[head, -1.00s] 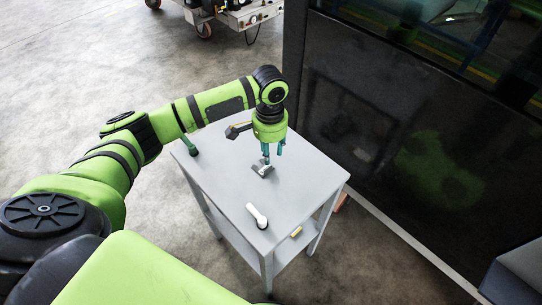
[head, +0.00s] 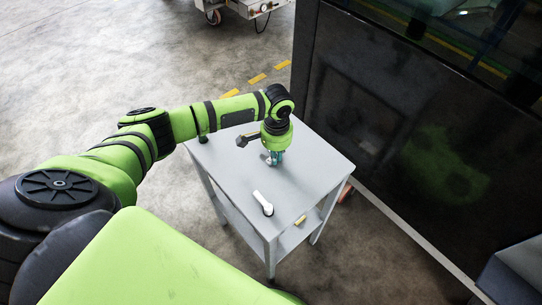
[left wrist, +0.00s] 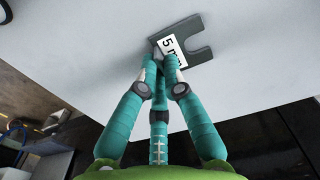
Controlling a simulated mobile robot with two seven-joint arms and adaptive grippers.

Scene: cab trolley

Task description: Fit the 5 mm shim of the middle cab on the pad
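The 5 mm shim (left wrist: 188,42) is a dark grey plate with an open slot and a white label reading "5", partly covered by my fingers in the left wrist view. My left gripper (left wrist: 160,60) has its teal fingers drawn together on the shim's label end. In the head view the left gripper (head: 273,159) points down over the grey trolley top (head: 310,165), with a bit of the shim (head: 265,158) showing beside the fingers. I cannot tell whether the shim touches the top. My right gripper is out of view. I cannot make out the pad.
A white and black hand-held item (head: 263,203) lies near the trolley's front corner. A dark item (head: 247,139) shows beside my left wrist. A large dark cab panel (head: 385,130) stands close on the right.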

